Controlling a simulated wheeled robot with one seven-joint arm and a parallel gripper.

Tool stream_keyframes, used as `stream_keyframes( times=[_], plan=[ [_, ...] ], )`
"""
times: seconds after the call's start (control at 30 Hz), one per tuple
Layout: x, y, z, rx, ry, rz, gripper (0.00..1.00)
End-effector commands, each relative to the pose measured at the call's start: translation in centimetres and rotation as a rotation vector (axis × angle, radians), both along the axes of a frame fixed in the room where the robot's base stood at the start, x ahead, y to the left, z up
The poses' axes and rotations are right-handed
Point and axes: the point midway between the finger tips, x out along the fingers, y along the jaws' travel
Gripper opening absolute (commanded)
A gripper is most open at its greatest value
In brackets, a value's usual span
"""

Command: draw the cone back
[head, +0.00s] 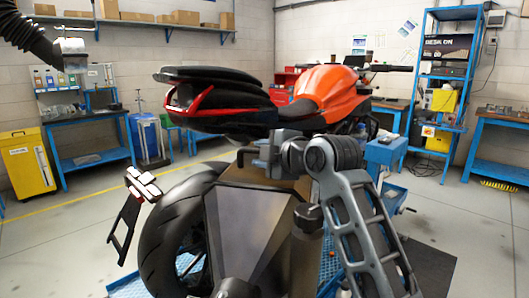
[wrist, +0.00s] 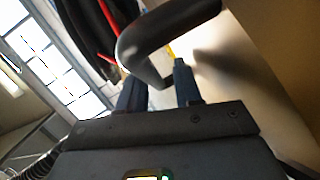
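A dark metal tapered hood (head: 235,222), which I take to be the cone, stands behind the motorcycle's rear wheel in the head view. Its pale side (wrist: 270,60) fills the right of the wrist view. A thick black curved handle (wrist: 133,42) stands out from that side. My gripper (head: 262,158) is at the hood's top edge. In the wrist view the two blue fingers of my gripper (wrist: 160,88) stand a narrow gap apart, with the lower handle bar between them. They appear closed on it, though the exact contact is partly hidden.
The orange and black motorcycle (head: 320,90) stands just beyond the hood, its rear tyre (head: 165,235) close on the left. A number-plate holder (head: 130,212) sticks out there. A black ribbed hose (head: 28,38) hangs upper left. Workbenches line the walls; floor at left is clear.

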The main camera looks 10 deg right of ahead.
Motion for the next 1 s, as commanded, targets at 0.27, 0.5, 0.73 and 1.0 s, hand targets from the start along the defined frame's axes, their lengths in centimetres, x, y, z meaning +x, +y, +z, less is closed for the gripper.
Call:
stream_keyframes(
  times=[0.27, 0.5, 0.73, 1.0],
  plan=[
    [0.1, -0.1, 0.2, 0.000, -0.004, -0.003, 0.41],
    [-1.9, -1.1, 0.6, 0.000, -0.006, -0.004, 0.41],
    [-5.2, -2.5, 1.5, 0.000, -0.006, -0.003, 0.41],
    [-6.9, -3.1, 2.1, 0.000, -0.004, -0.002, 0.41]
  ],
)
